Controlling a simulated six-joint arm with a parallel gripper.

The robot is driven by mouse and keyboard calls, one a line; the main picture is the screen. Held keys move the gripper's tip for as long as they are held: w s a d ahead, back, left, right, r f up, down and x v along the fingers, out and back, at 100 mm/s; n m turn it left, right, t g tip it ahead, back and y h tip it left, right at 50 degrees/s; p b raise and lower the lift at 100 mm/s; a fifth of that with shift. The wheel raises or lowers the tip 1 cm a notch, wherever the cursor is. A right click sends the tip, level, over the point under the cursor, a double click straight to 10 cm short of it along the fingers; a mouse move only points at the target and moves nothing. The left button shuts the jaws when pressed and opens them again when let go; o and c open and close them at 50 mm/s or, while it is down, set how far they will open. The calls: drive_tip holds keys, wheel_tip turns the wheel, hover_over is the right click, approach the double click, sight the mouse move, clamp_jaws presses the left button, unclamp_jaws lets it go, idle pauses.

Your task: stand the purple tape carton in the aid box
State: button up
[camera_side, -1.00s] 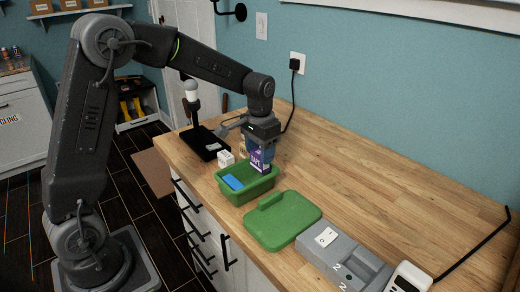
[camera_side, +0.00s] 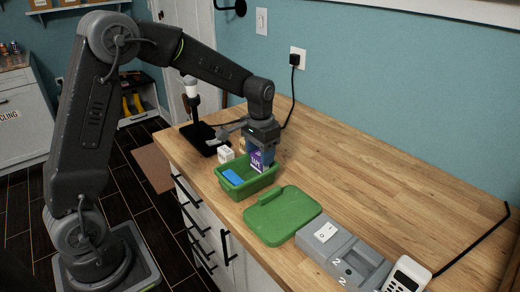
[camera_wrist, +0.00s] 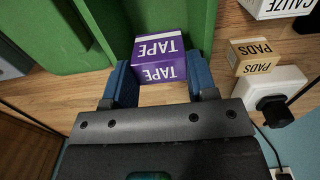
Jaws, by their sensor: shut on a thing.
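The purple tape carton (camera_wrist: 160,68), with white TAPE lettering, is held between the two blue fingers of my gripper (camera_wrist: 160,84) in the wrist view. In the side view the carton (camera_side: 256,160) is at the back right end of the open green aid box (camera_side: 250,188), near its rim. I cannot tell how far it is below the rim, or whether it touches the box floor. My gripper (camera_side: 258,153) points down, shut on the carton. A blue item (camera_side: 232,177) lies in the left part of the box.
The green lid (camera_side: 283,216) lies on the counter right of the box. A white gauze carton (camera_side: 226,154) stands behind the box; a pads carton (camera_wrist: 252,56) shows in the wrist view. A grey station (camera_side: 343,254) is at front right. Counter at the back right is clear.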

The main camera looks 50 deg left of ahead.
drive_tip(key=shift+f, duration=0.15)
drive_tip(key=o, duration=0.8)
drive_tip(key=shift+c, duration=0.3)
drive_tip(key=c, duration=0.3)
